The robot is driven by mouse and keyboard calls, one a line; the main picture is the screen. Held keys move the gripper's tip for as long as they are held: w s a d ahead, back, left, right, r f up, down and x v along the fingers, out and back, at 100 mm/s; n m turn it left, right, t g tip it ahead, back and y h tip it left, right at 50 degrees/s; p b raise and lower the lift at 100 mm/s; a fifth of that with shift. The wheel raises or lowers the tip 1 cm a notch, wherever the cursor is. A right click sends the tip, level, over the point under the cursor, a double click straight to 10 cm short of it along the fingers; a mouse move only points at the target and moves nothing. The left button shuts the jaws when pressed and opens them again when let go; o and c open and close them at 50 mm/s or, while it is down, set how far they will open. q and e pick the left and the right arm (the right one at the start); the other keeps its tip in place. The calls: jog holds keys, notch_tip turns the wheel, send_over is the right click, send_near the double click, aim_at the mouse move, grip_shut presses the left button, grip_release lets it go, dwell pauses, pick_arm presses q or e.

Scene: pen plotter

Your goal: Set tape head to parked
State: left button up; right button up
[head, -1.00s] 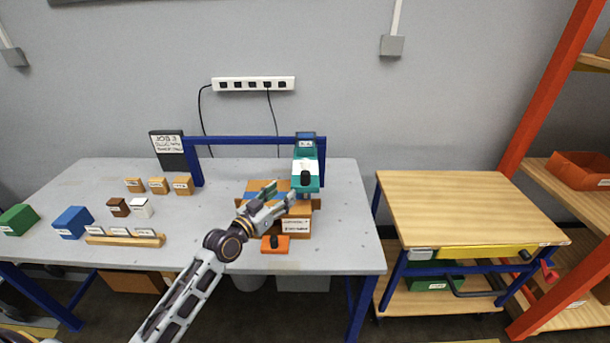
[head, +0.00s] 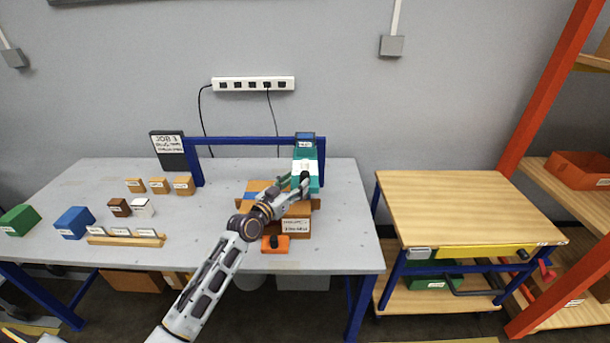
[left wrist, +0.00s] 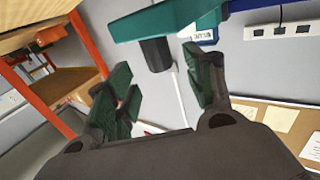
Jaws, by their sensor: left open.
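The tape head is a teal block (head: 314,178) with a white label, on the blue gantry at the right end of the table. A black knob (left wrist: 155,54) sticks out of the teal block (left wrist: 165,20) in the left wrist view. My left gripper (head: 294,184) is at the head's front, partly covering the knob. In the left wrist view my left gripper (left wrist: 157,66) is open, with its green-padded fingers on either side of the knob. I cannot tell whether they touch it. My right gripper is not in view.
A blue gantry bar (head: 250,140) spans behind the head. Under the gripper is an orange-brown plotter bed (head: 294,227), with a small orange box with a black knob (head: 275,244) in front. Several small blocks stand on the left table. A wooden cart (head: 460,205) stands at right.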

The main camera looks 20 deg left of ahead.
aim_at(302, 178)
pick_arm(q)
jog(key=shift+p+x, duration=0.3)
jog(key=shift+x, duration=2.75)
grip_shut()
